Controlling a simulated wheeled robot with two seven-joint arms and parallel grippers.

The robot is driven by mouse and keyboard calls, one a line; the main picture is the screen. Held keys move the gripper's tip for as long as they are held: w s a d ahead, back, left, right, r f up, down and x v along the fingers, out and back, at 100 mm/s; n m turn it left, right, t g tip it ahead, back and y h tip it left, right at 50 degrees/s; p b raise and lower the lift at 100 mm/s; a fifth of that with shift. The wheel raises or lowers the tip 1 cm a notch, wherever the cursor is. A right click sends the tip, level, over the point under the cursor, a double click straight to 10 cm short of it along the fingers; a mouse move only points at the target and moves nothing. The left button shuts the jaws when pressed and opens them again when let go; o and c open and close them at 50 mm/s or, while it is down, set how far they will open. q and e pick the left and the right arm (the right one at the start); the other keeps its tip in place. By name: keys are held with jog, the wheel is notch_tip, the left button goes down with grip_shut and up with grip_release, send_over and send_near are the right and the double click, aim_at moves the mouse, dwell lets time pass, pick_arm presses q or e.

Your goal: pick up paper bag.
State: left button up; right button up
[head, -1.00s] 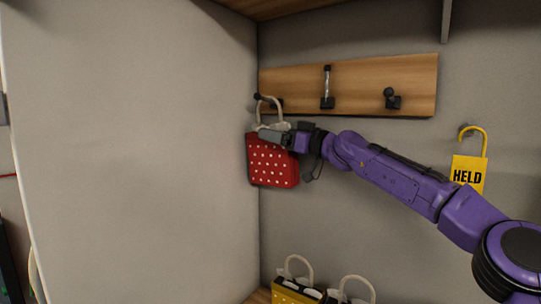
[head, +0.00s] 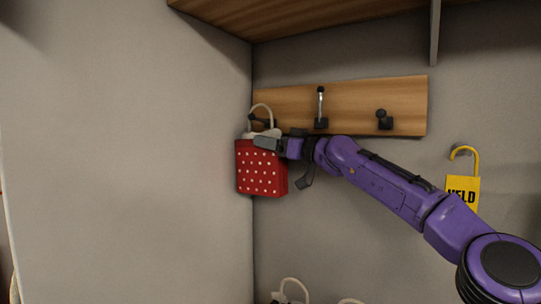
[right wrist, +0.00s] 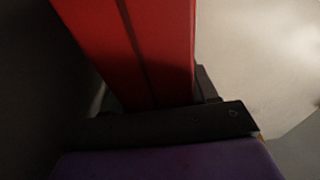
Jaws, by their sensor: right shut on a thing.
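The paper bag (head: 261,172) is red with white dots and a pale loop handle. It is upright at the left end of the wooden hook board, close to the corner. Its handle loop is raised in front of the leftmost hook; I cannot tell whether it hangs on it. My right gripper (head: 266,143), on the purple arm, is shut on the bag at its top edge. In the right wrist view the red side of the bag (right wrist: 150,50) fills the space above the dark gripper body. My left gripper is not in view.
The wooden board (head: 350,103) carries several dark hooks; the middle one (head: 321,110) and right one (head: 384,119) are empty. Pale bag handles (head: 291,288) show at the bottom. A grey side wall (head: 120,150) stands close at left.

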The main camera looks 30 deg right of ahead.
jog(key=s+a+b, duration=0.8)
jog(key=s+a, duration=0.4)
jog(key=a, duration=0.1)
jog(key=shift+a+b, duration=0.25)
jog(key=shift+b, duration=0.1)
jog(key=shift+d, duration=0.1)
